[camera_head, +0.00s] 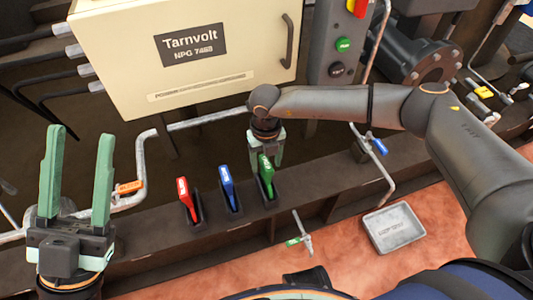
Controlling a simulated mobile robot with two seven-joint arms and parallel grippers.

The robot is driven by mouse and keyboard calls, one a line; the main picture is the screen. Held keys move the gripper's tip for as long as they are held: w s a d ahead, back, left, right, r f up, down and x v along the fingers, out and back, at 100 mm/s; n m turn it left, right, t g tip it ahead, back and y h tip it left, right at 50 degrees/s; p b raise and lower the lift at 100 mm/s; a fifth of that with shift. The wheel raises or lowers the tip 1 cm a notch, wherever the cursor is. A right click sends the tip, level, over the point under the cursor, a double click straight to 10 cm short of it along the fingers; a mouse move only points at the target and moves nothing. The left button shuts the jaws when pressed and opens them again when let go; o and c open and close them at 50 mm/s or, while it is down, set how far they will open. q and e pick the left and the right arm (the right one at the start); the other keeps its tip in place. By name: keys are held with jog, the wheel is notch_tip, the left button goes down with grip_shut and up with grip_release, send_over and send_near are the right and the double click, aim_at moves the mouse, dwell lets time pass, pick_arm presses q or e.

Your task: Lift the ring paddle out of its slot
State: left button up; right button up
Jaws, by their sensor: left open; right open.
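Three paddles stand in dark slots on a brown ledge: a red paddle (186,193), a blue paddle (227,182) and a green paddle (266,179). Each has small pale markings; I cannot read which one is the ring paddle. My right gripper (266,158) points down at the top of the green paddle, its pale green fingers open around or just beside it. I cannot tell whether they touch it. My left gripper (76,180) is open and empty at the far left, fingers pointing up, well away from the paddles.
A cream Tarnvolt cabinet (190,60) stands behind the slots, with a grey button box (342,50) to its right. A pipe with an orange handle (130,187) runs left of the slots. A grey tray (393,228) lies on the reddish floor at right.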

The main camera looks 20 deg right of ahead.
jog(key=shift+f, duration=0.6)
grip_shut()
dwell(1.2)
